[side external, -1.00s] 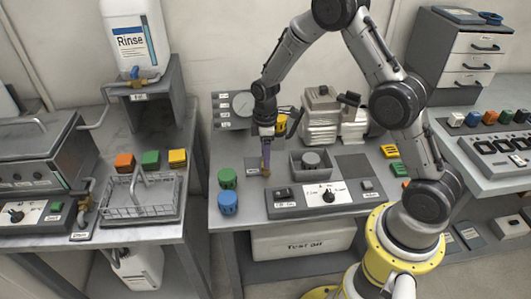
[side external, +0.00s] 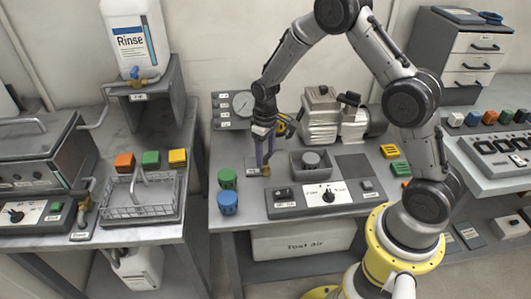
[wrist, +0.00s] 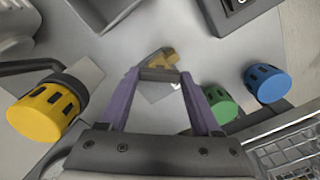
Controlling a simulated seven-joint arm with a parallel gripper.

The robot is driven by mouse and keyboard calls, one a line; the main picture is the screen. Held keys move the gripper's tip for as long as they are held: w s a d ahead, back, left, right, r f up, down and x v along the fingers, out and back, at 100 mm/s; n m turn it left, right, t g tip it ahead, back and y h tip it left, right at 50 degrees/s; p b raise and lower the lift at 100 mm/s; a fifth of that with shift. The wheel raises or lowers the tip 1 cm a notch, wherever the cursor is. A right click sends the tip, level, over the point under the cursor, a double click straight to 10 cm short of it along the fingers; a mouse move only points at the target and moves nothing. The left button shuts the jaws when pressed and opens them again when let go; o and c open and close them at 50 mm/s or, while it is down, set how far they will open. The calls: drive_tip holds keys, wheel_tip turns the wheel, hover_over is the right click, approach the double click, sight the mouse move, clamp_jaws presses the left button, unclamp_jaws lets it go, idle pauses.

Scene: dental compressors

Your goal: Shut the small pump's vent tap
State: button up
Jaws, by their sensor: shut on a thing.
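A small brass tap (side external: 267,172) stands on the grey bench beside a label plate (side external: 251,165). In the wrist view its brass body (wrist: 163,57) shows just beyond my fingertips. My gripper (side external: 265,163) points down onto the tap, its purple fingers at the tap's top. In the wrist view my gripper (wrist: 160,76) is shut on a dark grey bar that spans between the fingertips and seems to be the tap's handle. The fingers hide part of it, so I cannot tell its exact angle. The silver pump (side external: 320,118) stands at the back of the bench.
A yellow cap (wrist: 48,108) with a dark lever is left in the wrist view. Green (side external: 227,178) and blue (side external: 228,203) caps stand left of the tap. A grey square tray (side external: 296,168), a control panel (side external: 350,194) and a gauge (side external: 243,104) are near.

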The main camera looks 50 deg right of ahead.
sight(265, 157)
drive_tip(key=m, duration=0.5)
drive_tip(key=shift+r+m, duration=0.1)
drive_tip(key=shift+m, duration=2.4)
drive_tip(key=shift+w, duration=0.1)
drive_tip(key=o, duration=1.4)
wheel_tip(265, 157, up, 14)
drive_tip(key=shift+f, duration=0.1)
